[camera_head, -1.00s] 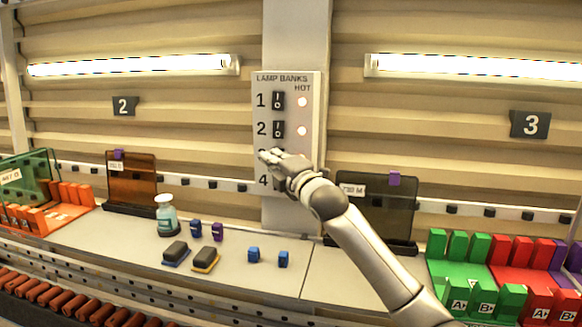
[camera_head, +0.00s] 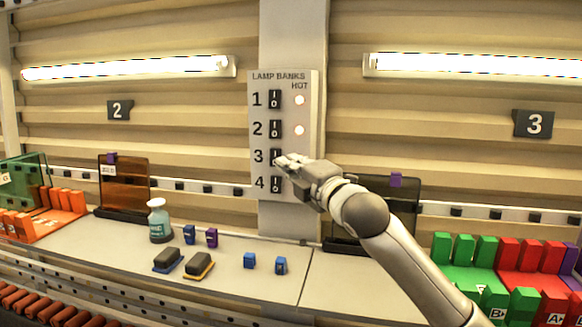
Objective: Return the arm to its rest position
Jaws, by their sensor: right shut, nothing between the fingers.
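My right arm comes in from the lower right. Its gripper (camera_head: 287,163) is shut and empty, in front of the right part of the lamp banks panel (camera_head: 262,96) at the level of row 3. I cannot tell whether it touches the panel. Switches 1 (camera_head: 275,99) and 2 (camera_head: 275,129) show fully, and the lamps beside them glow. Switch 3 (camera_head: 276,153) is partly covered by the fingertips; switch 4 (camera_head: 276,184) shows beside the hand. The lamp spots of rows 3 and 4 are hidden by the gripper. My left gripper is not in view.
Below the panel, the bench (camera_head: 218,277) holds a bottle (camera_head: 159,220), two dark erasers (camera_head: 198,264) and several small blue and purple blocks. A dark upright panel (camera_head: 399,222) stands behind my forearm. Green blocks (camera_head: 464,250) and red blocks fill the right side.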

